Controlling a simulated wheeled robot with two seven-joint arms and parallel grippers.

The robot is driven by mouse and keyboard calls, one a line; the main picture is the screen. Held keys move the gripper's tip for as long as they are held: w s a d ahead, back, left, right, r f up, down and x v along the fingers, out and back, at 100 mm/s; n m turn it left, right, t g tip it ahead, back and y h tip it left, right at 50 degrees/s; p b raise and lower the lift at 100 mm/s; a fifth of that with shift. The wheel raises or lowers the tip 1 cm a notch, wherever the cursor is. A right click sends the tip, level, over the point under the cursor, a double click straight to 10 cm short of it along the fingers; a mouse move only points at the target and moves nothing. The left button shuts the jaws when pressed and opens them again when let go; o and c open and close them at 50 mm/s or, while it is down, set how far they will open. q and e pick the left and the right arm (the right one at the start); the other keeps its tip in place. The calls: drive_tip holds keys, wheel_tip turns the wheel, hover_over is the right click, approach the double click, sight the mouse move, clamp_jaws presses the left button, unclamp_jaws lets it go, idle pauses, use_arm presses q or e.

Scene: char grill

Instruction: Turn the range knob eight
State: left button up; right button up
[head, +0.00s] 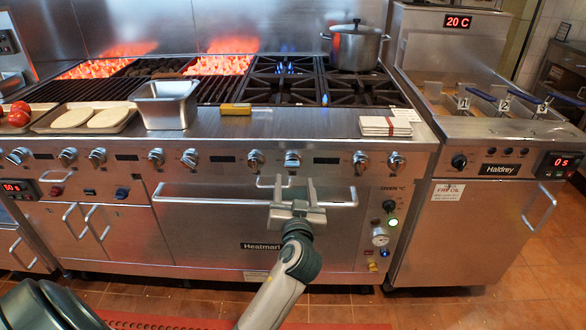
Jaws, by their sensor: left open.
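A row of silver range knobs runs along the front panel of the steel range (225,140) in the head view. No numbers can be read on them, so I cannot tell by label which is knob eight. One knob (292,160) sits just above my left gripper; others nearby are a knob (256,160) to its left and two knobs, one (360,162) and another (396,162), to its right. My left gripper (294,183) is open and empty, fingers pointing up, in front of the oven door handle. I cannot tell whether it touches anything. My right gripper is out of view.
The oven handle (225,203) runs behind my gripper. A pot (355,46) stands on the back burners. A steel pan (166,105), a yellow block (235,109) and folded towels (385,126) lie on the front ledge. A fryer (485,220) stands at right.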

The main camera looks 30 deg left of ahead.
sight(293, 168)
use_arm(q)
drive_tip(key=x, duration=0.7)
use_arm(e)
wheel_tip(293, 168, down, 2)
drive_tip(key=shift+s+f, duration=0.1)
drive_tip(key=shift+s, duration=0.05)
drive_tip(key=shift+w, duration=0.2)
use_arm(q)
drive_tip(key=shift+c, duration=0.9)
drive_tip(key=c, duration=0.9)
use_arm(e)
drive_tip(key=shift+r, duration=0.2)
